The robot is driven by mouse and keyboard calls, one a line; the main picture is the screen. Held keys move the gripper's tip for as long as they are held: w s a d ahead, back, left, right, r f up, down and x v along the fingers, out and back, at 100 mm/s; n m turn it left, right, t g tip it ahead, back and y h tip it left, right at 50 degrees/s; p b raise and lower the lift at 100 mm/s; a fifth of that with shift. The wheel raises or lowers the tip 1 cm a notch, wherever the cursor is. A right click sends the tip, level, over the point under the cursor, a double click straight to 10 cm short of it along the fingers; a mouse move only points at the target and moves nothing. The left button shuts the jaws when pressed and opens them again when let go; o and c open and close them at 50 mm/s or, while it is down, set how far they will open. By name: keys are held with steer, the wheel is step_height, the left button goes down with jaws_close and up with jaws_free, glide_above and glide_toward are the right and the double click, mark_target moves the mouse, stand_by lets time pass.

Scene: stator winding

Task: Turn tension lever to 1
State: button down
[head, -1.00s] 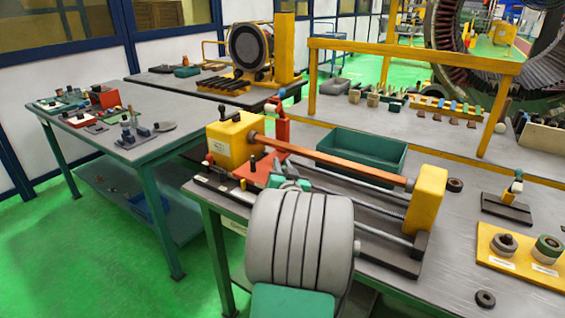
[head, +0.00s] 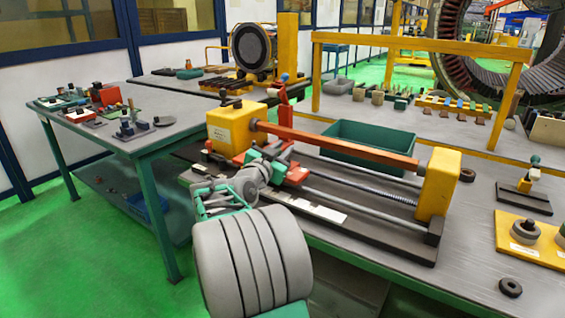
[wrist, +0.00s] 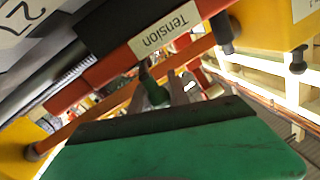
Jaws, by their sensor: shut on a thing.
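The winding machine has a red carriage (head: 296,175) on its rails, between two yellow end blocks. In the wrist view a strip on the red carriage reads "Tension" (wrist: 163,28). The tension lever (wrist: 154,91), short with a green part, stands just below that strip. My gripper (wrist: 165,92) has its grey fingers closed around the lever. In the head view my gripper (head: 268,158) is at the left part of the carriage and hides the lever. A white label with a "2" (wrist: 12,12) shows at the wrist view's upper left corner. The lever's setting cannot be read.
An orange bar (head: 335,144) spans the yellow end blocks (head: 436,185) above the rails. A green tray (head: 372,142) lies behind the machine. A yellow plate (head: 530,240) with round parts is at the right.

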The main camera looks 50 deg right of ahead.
steer(key=shift+g, duration=0.3)
steer(key=c, duration=1.3)
jaws_free()
steer(key=shift+o, duration=0.2)
steer(key=v, duration=0.7)
steer(key=shift+s+a+f+b, duration=0.1)
steer(key=shift+a+b, duration=0.2)
steer(key=shift+a, duration=0.05)
